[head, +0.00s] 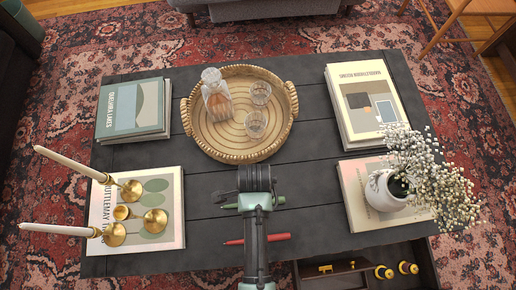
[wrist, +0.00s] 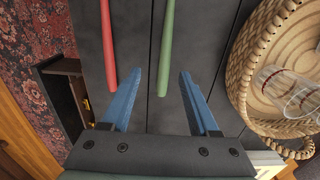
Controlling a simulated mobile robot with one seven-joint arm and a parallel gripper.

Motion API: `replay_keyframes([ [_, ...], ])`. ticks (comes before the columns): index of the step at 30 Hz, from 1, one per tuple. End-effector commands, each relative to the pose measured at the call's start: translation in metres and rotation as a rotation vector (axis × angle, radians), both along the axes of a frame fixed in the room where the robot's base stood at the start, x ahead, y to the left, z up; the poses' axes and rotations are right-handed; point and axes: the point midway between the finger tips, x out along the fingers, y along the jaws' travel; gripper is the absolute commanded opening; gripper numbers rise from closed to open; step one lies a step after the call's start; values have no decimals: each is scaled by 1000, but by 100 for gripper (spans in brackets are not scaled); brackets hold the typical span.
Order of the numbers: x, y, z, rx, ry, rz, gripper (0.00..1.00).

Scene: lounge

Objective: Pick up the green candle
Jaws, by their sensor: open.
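The green candle (head: 277,201) lies on the dark table, partly hidden by my arm in the head view. In the wrist view the green candle (wrist: 167,45) runs from the top edge down between my blue fingers, near the right fingertip. My gripper (wrist: 160,74) is open and empty, with a finger on either side of the candle's near end. In the head view my gripper (head: 257,180) is over the table's middle, pointing down. I cannot tell its exact height above the candle.
A red candle (head: 258,239) lies beside the green one; it also shows left of it in the wrist view (wrist: 107,45). A woven tray (head: 190,130) with decanter and glasses stands behind. Books, a brass candle holder (head: 155,221) and a white vase (head: 380,190) flank the sides.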

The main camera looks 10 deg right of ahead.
Motion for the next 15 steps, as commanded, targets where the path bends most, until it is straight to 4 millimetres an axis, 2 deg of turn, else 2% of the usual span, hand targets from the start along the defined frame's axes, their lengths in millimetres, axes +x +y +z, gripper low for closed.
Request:
replay_keyframes([
  [1, 0, 0, -15, 0, 1, 1, 61],
  [4, 1, 0, -31, 0, 0, 2, 61],
  [11, 3, 0, -48, 0, -6, 2, 61],
  [15, 6, 3, -66, -1, -3, 4, 61],
])
